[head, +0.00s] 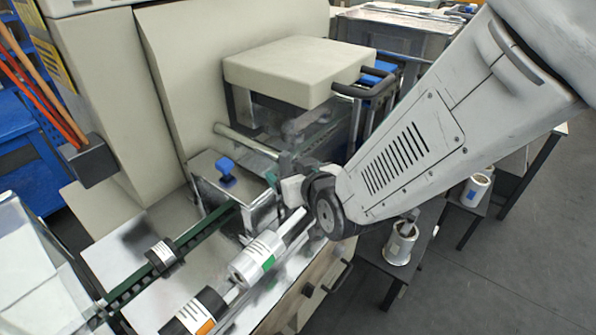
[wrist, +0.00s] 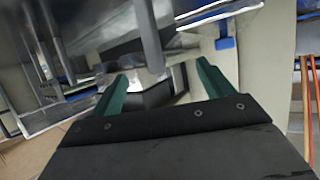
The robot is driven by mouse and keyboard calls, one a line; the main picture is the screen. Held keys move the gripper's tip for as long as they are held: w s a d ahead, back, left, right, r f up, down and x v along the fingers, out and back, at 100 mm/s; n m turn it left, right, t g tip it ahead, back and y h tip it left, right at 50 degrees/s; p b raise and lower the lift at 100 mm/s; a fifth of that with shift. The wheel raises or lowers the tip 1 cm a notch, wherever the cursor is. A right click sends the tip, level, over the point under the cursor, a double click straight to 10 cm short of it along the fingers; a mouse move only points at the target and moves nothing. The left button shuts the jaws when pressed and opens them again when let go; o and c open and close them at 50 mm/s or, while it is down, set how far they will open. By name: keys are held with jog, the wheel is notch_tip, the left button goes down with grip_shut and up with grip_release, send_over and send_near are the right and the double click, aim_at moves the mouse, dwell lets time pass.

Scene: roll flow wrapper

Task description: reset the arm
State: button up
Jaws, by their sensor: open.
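My arm reaches in from the upper right of the head view, over the front of a beige wrapping machine (head: 290,70). Its wrist end is beside the machine's metal infeed, and my gripper cannot be made out clearly there. In the wrist view my gripper (wrist: 160,86) shows two green fingers spread wide apart. Nothing is held between them. Grey metal bars and a dark machine part show beyond the fingers; I cannot tell how close they are.
A white roll with a green label (head: 254,260) and a dark-ended roll with an orange label (head: 197,313) lie along the machine front. Grey floor (head: 500,285) is clear at lower right.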

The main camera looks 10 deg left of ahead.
dwell(0.4)
jog(key=s+f+g, duration=0.1)
jog(key=s+d+f+g+h, duration=0.1)
jog(key=f, duration=0.1)
jog(key=s+f+g, duration=0.1)
jog(key=f, duration=0.1)
jog(key=shift+s+d+f+h, duration=0.15)
jog(key=shift+s+d+h, duration=0.1)
jog(key=shift+h, duration=0.15)
jog(key=s+d+r+m+g+h, duration=0.2)
jog(key=s+d+r, duration=0.3)
jog(key=d, duration=0.7)
jog(key=s+d+r+m+g+h, duration=0.2)
jog(key=s+d+r, duration=0.4)
jog(key=d, duration=0.6)
jog(key=s+d+r+m+g+h, duration=0.2)
jog(key=s+d+r, duration=0.3)
jog(key=d, duration=0.7)
jog(key=shift+s+d+r+m, duration=0.3)
jog(key=shift+s+d+m, duration=0.1)
jog(key=shift+s+m, duration=0.5)
jog(key=shift+s, duration=0.1)
